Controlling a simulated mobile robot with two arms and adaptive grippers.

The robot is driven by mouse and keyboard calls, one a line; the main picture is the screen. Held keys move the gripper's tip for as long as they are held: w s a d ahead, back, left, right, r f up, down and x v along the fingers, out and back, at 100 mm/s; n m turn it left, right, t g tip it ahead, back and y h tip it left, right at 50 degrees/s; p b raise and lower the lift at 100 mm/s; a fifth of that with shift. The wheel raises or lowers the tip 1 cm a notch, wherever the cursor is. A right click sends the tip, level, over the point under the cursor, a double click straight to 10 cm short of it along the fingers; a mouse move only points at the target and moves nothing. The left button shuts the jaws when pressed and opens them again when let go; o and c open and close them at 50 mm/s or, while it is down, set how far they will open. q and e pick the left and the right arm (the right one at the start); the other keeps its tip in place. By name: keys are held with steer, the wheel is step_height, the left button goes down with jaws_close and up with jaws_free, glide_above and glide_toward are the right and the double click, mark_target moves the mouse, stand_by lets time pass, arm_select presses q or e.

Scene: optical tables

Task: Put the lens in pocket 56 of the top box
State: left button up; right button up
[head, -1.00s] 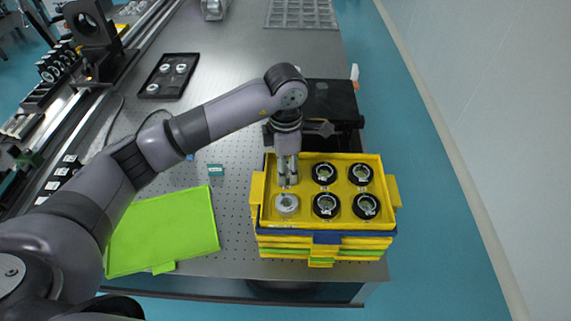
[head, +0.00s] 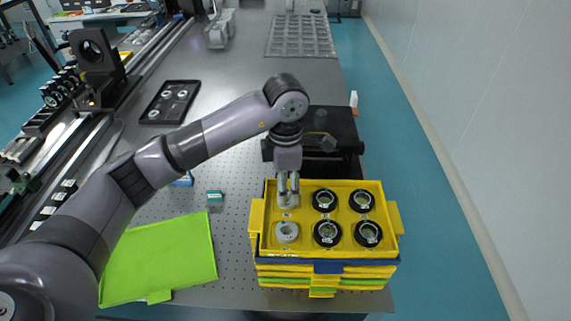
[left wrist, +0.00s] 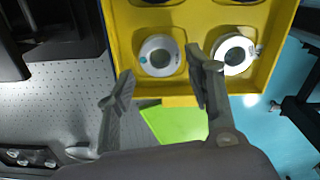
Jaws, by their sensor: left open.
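The yellow top box (head: 341,253) sits on the stack, with several pockets in two rows. A silver ring-shaped lens (head: 289,202) lies in its far-left pocket; in the left wrist view this lens (left wrist: 160,57) shows flat, with a teal mark. A similar silver piece (head: 287,232) lies in the near-left pocket. My left gripper (head: 288,188) is just above the far-left lens, pointing down. In the left wrist view its fingers (left wrist: 160,85) are spread, with nothing gripped between them. Pocket numbers are too small to read. My right gripper is not in view.
Black-rimmed mounts (head: 325,200) fill the other pockets. A green lid (head: 160,255) lies left of the stack. A black tray (head: 171,102) with small round parts stands farther back. A dark device (head: 330,125) stands behind the box. The table's middle is mostly clear.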

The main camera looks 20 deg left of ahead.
arm_select(q)
step_height(320, 180, up, 9)
steer(key=b, duration=0.1)
steer(key=shift+f, duration=0.1)
stand_by(0.6)
